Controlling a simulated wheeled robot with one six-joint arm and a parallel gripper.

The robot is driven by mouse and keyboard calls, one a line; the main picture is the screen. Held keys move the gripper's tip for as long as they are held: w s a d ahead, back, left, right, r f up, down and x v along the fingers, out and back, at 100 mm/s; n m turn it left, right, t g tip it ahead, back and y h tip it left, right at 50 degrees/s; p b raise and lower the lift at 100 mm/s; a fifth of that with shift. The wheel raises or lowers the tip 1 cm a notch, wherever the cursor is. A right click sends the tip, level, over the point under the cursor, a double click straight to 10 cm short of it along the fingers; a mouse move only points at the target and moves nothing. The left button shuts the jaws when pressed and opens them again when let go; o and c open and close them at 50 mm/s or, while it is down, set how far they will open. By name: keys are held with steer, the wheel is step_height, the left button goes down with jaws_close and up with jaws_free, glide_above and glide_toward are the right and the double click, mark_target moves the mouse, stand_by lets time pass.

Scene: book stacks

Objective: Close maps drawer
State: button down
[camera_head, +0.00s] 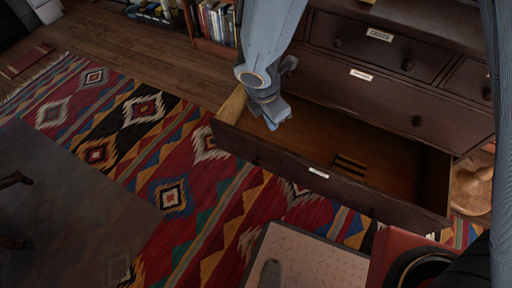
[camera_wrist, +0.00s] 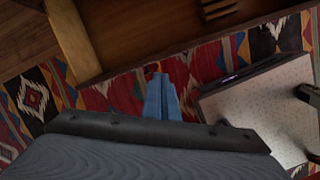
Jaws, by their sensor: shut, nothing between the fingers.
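The bottom drawer (camera_head: 319,172) of the dark wood chest (camera_head: 395,90) is pulled well out. Its front bears a small pale label, too small to read, and two dark knobs. Its wooden inside is bare except for a small slatted dark patch. My gripper (camera_head: 273,118) is shut and empty, pointing down near the left end of the drawer. In the wrist view my blue-grey fingers (camera_wrist: 161,98) show together against the rug, close to the drawer's front edge; the drawer's inside (camera_wrist: 150,28) is at the top. I cannot tell whether they touch the front panel.
Shut, labelled upper drawers (camera_head: 379,36) are above. A patterned rug (camera_head: 165,150) covers the floor in front. A pale-topped piece (camera_head: 310,262) stands close before the drawer, with a red surface (camera_head: 392,252) to its right. A bookshelf (camera_head: 213,25) is at the back left.

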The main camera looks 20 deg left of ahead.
steer(key=s+a+f+n+b, duration=0.3)
steer(key=s+a+f+n, duration=0.1)
steer(key=a+f+n, duration=0.3)
steer(key=m+b, duration=0.1)
steer(key=b, duration=0.5)
glide_above(253, 144)
steer(key=s+d, duration=0.1)
steer(key=s, duration=0.1)
steer(key=s+x, duration=0.2)
steer(key=x, duration=0.8)
steer(key=shift+s+f+y, duration=0.25)
steer(key=shift+f+y, duration=0.05)
steer(key=shift+f, duration=0.35)
steer(key=shift+a+p, duration=0.15)
steer(key=shift+p, duration=0.15)
